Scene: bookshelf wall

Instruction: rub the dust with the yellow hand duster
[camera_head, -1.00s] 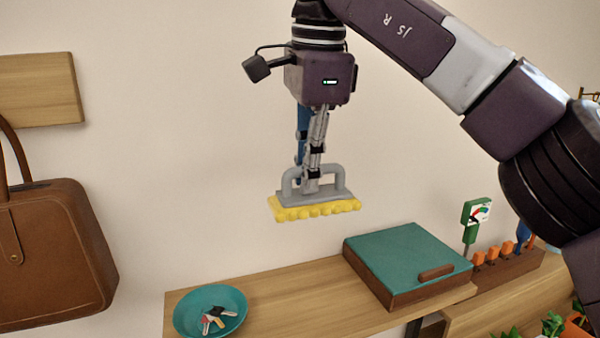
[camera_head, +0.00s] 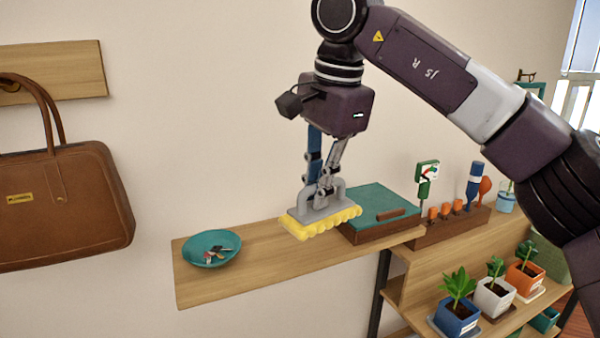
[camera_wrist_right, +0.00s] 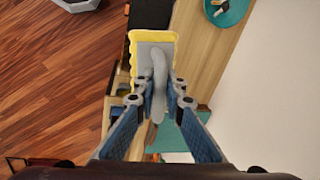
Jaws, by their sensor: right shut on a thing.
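The yellow hand duster (camera_head: 322,220) has a grey plate and a grey handle with a yellow fringe underneath. My right gripper (camera_head: 321,190) is shut on its handle and holds it level, fringe down, in front of the wooden shelf (camera_head: 262,258). I cannot tell its exact height over the shelf. In the right wrist view the duster (camera_wrist_right: 135,75) sits between the fingertips of my right gripper (camera_wrist_right: 158,95). No dust can be made out. My left gripper is out of view.
A teal bowl (camera_head: 212,261) with keys stands at the shelf's left end. A teal-lidded box (camera_head: 385,207) stands right behind the duster. A brown bag (camera_head: 65,210) hangs at left. Potted plants (camera_head: 458,318) stand lower right. The shelf between bowl and box is clear.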

